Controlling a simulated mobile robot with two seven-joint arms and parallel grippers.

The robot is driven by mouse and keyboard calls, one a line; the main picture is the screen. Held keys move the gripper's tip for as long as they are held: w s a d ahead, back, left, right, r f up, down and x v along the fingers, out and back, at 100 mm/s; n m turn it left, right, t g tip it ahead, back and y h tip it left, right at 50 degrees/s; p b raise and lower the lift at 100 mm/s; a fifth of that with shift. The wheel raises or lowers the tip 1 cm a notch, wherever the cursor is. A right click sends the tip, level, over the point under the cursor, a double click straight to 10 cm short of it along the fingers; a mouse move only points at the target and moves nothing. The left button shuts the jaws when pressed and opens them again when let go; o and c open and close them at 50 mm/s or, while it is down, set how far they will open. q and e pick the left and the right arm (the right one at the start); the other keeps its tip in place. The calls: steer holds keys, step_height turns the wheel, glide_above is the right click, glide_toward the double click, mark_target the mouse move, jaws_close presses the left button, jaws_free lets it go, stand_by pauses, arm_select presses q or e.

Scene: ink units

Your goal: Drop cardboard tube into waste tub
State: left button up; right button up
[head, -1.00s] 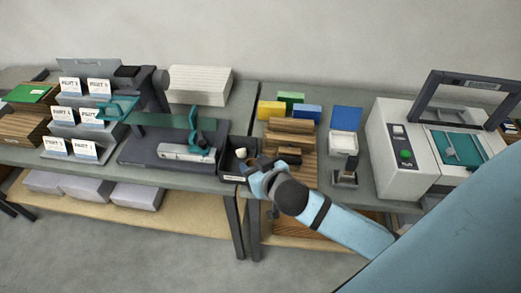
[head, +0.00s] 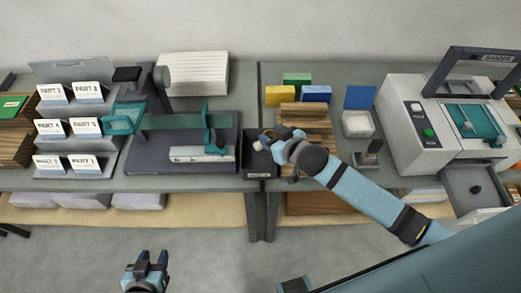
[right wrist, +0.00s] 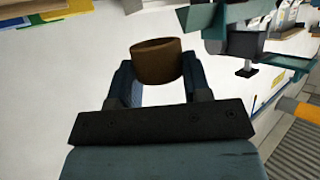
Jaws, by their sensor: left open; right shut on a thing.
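The cardboard tube is a short brown cylinder (right wrist: 156,62) in the right wrist view. My right gripper (right wrist: 158,82) is shut on it, a finger on each side. In the head view my right gripper (head: 268,141) is at the small black tub (head: 259,171), over its back right part; the arm hides some of it. I take this tub, with a pale label on its front, as the waste tub. The tube is hard to make out in the head view. My left gripper (head: 149,262) is open and empty, low in front of the bench.
A grey machine with a green bed (head: 175,150) stands left of the tub. Wooden blocks (head: 315,118) and coloured boxes (head: 315,93) are to the right. A white sander (head: 425,130) stands further right. Labelled part racks (head: 72,128) are at the left.

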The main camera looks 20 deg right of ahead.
mark_target(268, 132)
steer(key=w, duration=0.1)
steer(key=w+a+f+n+y, duration=0.1)
steer(key=w, duration=0.1)
steer(key=w+y+p, duration=0.1)
steer(key=shift+w+a+f+n, duration=0.15)
steer(key=shift+w+f+n, duration=0.1)
steer(key=shift+n, duration=0.15)
steer(key=shift+f+b, duration=0.2)
steer(key=shift+b, duration=0.15)
step_height(268, 132, down, 5)
steer(key=b, duration=0.4)
steer(key=shift+r+b, duration=0.2)
steer(key=shift+b, duration=0.15)
steer(key=shift+f+b, duration=0.35)
steer(key=shift+b, duration=0.05)
steer(key=o, duration=0.8)
steer(key=shift+r, duration=0.1)
arm_select(q)
steer(key=f, duration=0.2)
steer(key=w+f, duration=0.1)
steer(key=shift+d+f, duration=0.3)
steer(key=shift+f, duration=0.05)
arm_select(e)
steer(key=shift+o, duration=0.8)
